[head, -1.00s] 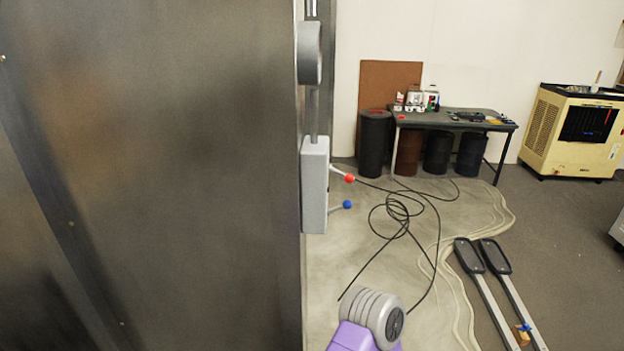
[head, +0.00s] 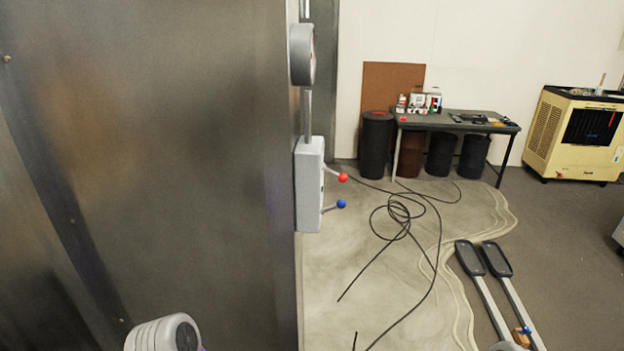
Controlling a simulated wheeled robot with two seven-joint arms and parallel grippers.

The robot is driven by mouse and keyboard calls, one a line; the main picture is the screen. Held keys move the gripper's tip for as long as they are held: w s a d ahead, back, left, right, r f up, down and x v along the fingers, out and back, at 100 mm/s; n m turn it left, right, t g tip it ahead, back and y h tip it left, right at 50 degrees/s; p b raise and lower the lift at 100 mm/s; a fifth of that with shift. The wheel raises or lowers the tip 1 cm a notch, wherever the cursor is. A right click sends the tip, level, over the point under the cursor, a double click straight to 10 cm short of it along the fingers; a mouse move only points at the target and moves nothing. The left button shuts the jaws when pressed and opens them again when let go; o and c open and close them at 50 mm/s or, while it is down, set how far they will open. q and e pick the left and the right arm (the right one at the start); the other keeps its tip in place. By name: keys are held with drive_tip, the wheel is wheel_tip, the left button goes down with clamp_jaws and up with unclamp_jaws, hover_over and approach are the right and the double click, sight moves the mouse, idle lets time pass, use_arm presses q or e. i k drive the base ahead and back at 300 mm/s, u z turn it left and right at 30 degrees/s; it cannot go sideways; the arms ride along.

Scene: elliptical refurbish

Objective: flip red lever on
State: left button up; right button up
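A grey control box (head: 309,185) is fixed to the edge of the large metal wall. The red lever (head: 342,177) is the upper one on its right side, a short rod with a red ball at the end. The rod slants slightly down and to the right. A blue-balled lever (head: 341,203) sticks out just below it, slanting slightly up. Nothing touches either lever. A grey and purple part of my arm shows at the bottom left, in front of the metal wall. Neither gripper is in view.
The metal wall (head: 150,170) fills the left side. A round grey fixture (head: 302,55) sits above the box. Black cable (head: 400,215) lies on the floor to the right. A table (head: 455,123), barrels and a yellow machine (head: 573,135) stand at the back.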

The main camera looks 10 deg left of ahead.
sight(342, 177)
drive_tip(key=z, duration=2)
drive_tip(key=k, duration=1)
drive_tip(key=u, duration=1.4)
drive_tip(key=i, duration=1)
